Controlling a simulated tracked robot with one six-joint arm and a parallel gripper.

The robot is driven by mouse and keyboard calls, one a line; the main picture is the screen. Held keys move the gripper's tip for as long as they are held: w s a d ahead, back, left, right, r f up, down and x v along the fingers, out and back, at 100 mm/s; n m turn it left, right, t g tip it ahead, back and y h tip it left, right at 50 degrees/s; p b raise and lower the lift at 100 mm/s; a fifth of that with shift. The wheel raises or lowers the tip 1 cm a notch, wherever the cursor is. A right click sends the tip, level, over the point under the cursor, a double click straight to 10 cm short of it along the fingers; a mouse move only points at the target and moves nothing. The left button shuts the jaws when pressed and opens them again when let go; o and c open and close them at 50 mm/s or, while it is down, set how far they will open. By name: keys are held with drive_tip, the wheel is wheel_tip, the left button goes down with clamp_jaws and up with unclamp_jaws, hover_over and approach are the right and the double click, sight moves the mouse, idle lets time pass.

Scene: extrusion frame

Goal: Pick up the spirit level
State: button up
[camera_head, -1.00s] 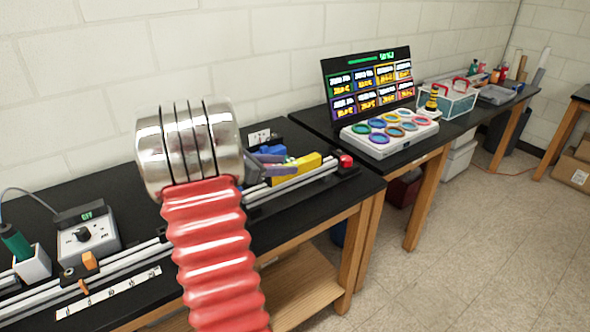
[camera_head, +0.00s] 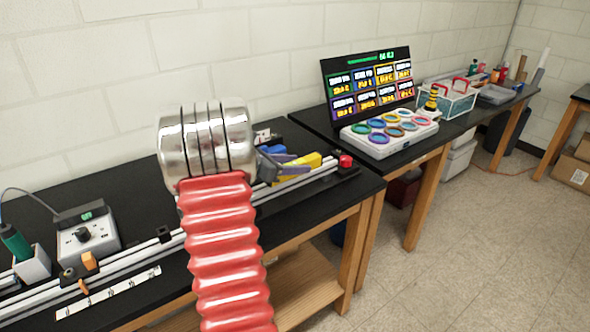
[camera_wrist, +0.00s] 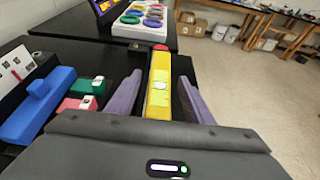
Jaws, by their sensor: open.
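The spirit level, a yellow bar with a pale vial spot, lies lengthwise between my gripper's purple fingers in the wrist view (camera_wrist: 159,86). In the head view its yellow end (camera_head: 309,161) shows beyond my gripper, beside the silver rail. My gripper (camera_wrist: 160,80) is open, with one finger on each side of the level and a visible gap on both sides. In the head view my gripper (camera_head: 285,165) is partly hidden behind my arm. The near part of the level is hidden by my gripper's body in the wrist view.
A blue block-shaped item (camera_wrist: 38,105) and small green (camera_wrist: 88,84) and red pieces lie left of my gripper. A red knob (camera_head: 345,161) stands at the rail's end. A panel with coloured rings (camera_head: 390,132) is on the table beyond. Open floor lies right.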

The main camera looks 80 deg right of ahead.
idle(0.4)
clamp_jaws()
idle(0.4)
